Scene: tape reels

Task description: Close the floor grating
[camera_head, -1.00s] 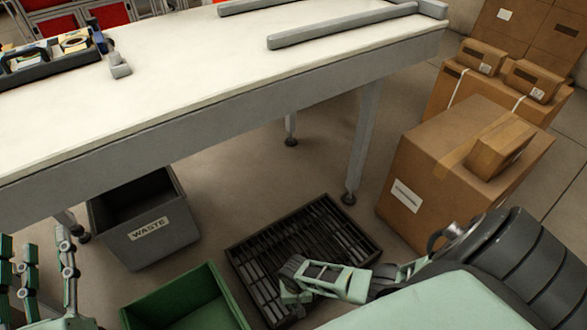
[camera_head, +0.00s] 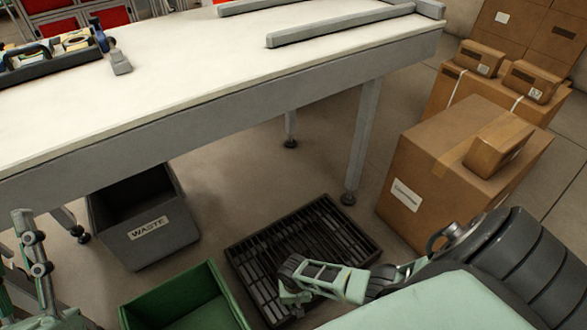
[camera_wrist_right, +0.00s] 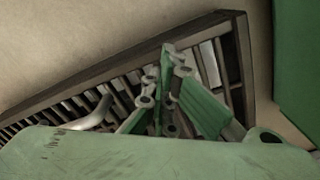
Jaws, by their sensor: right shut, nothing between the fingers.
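The floor grating (camera_head: 329,228) is a dark rectangular frame with a row of slats, lying on the floor below the table. Dark gaps show between several slats; I cannot tell their exact tilt. My right gripper (camera_head: 290,297) is shut and empty over the grating's near part, covering some slats. In the right wrist view its fingertips (camera_wrist_right: 167,50) meet over the slats near one end of the frame (camera_wrist_right: 243,60). A pale curved piece (camera_wrist_right: 97,113) shows left of the fingers. My left gripper (camera_head: 33,245) is at the left edge, partly out of frame, away from the grating.
A grey waste bin (camera_head: 150,240) stands under the table (camera_head: 230,85). A green bin (camera_head: 190,300) sits close left of the grating. A table leg (camera_head: 362,140) comes down just behind it, and a large cardboard box (camera_head: 425,165) stands to the right.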

